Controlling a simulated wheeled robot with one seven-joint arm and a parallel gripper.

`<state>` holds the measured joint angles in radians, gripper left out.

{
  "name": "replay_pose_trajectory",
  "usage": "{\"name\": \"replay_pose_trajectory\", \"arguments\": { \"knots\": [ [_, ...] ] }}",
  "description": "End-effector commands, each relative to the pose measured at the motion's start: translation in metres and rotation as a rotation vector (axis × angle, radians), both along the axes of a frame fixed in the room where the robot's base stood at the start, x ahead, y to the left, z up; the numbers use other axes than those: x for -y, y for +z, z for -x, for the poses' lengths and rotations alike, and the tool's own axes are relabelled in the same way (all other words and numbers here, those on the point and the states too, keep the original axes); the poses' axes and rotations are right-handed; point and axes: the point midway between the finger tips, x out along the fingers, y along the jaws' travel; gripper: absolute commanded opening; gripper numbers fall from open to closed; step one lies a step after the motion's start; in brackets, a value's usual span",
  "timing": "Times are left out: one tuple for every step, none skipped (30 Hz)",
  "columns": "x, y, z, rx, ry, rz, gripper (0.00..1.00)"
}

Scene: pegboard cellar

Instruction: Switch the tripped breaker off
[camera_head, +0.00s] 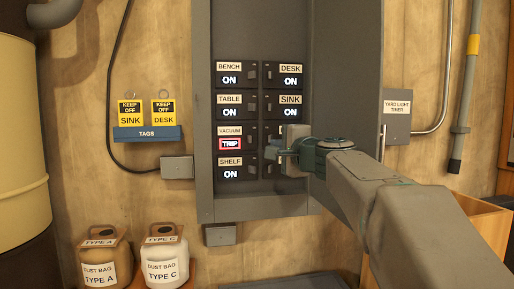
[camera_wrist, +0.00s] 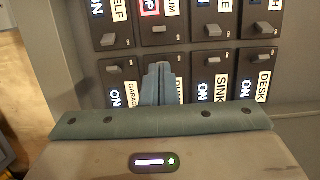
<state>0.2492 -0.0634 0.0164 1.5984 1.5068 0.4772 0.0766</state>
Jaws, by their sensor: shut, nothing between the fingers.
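The vacuum breaker (camera_head: 229,143) is in the left column of the open grey breaker panel (camera_head: 203,120). Its display reads TRIP in a red frame. In the wrist view the vacuum breaker (camera_wrist: 160,38) is in the upper row, with its small toggle just above my fingertips. My gripper (camera_head: 272,152) is shut and empty, to the right of the vacuum breaker in the head view. It also shows in the wrist view (camera_wrist: 160,68), its fingers in front of the lower-row breaker between garage and sink. My gripper and wrist hide the lower right breakers in the head view.
The shelf breaker (camera_head: 230,174) and table breaker (camera_head: 229,112) read ON, close by. The panel's door (camera_head: 347,80) stands open at the right. Yellow tags (camera_head: 163,113) hang on a blue holder (camera_head: 147,133) at left; two dust bags (camera_head: 164,268) stand below.

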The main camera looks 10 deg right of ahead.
Motion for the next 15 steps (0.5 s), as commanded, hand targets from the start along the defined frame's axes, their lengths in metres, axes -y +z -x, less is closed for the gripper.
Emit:
{"name": "replay_pose_trajectory", "arguments": {
  "knots": [
    [0.000,0.001,0.000,0.000,0.000,0.000,0.00],
    [0.000,0.001,0.000,0.000,0.001,0.001,0.00],
    [0.000,0.000,0.000,-0.001,0.001,0.001,0.00],
    [0.000,0.000,0.000,-0.001,0.001,0.001,0.00],
    [0.000,0.000,0.000,-0.001,0.001,0.001,0.00],
    [-0.001,0.000,0.000,-0.001,0.001,0.001,0.00],
    [-0.001,0.000,-0.001,-0.001,0.001,0.001,0.00],
    [-0.001,0.000,-0.002,-0.002,0.002,0.001,0.00],
    [-0.002,0.001,-0.004,-0.002,0.002,0.001,0.00],
    [-0.003,0.001,-0.007,-0.002,0.002,0.001,0.00],
    [-0.003,0.001,-0.010,-0.002,0.002,0.001,0.00],
    [-0.005,0.001,-0.015,-0.003,0.003,0.002,0.00],
    [-0.006,0.001,-0.019,-0.003,0.003,0.002,0.00],
    [-0.007,0.001,-0.023,-0.003,0.004,0.002,0.00],
    [-0.008,0.001,-0.030,-0.004,0.003,0.001,0.00]
  ]
}}
